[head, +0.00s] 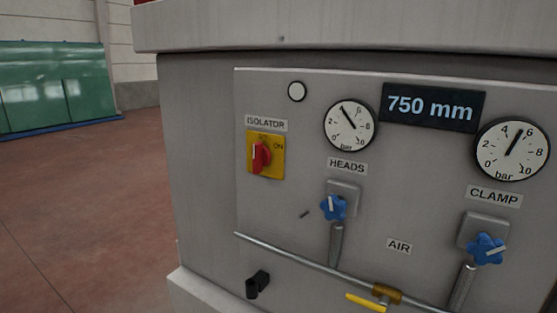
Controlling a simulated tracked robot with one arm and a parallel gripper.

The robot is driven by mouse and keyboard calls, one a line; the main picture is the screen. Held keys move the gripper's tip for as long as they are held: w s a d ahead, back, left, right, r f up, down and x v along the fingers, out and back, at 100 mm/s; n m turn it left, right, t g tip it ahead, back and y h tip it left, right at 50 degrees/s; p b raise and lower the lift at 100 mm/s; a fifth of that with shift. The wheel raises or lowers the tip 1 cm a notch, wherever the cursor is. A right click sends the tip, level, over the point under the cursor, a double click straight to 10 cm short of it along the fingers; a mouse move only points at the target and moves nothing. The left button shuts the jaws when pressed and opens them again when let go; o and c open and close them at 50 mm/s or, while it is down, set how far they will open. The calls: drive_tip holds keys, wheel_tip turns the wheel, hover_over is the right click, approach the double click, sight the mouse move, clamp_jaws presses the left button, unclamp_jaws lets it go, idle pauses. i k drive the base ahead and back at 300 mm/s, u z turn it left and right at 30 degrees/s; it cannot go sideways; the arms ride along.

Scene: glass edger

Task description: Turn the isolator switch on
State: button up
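The isolator switch (261,156) is a red rotary handle on a square yellow plate (277,171), at the left of the grey machine panel under an ISOLATOR label (266,123). The handle stands roughly upright, with a pale mark along it. ON is printed at the plate's upper right, and the handle does not point at it. Small lettering at the plate's top is too blurred to read surely. I do not see my gripper in this view, and nothing touches the switch.
Right of the switch are two gauges (349,125), a 750 mm display (433,107) and blue knobs (334,207). A pipe with a yellow lever (366,302) runs below. A black fitting (257,284) sits low. A ledge (340,28) overhangs the panel. Open floor (90,210) lies left.

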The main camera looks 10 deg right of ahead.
sight(262, 155)
drive_tip(key=z, duration=0.05)
drive_tip(key=i, duration=1)
drive_tip(key=u, duration=0.05)
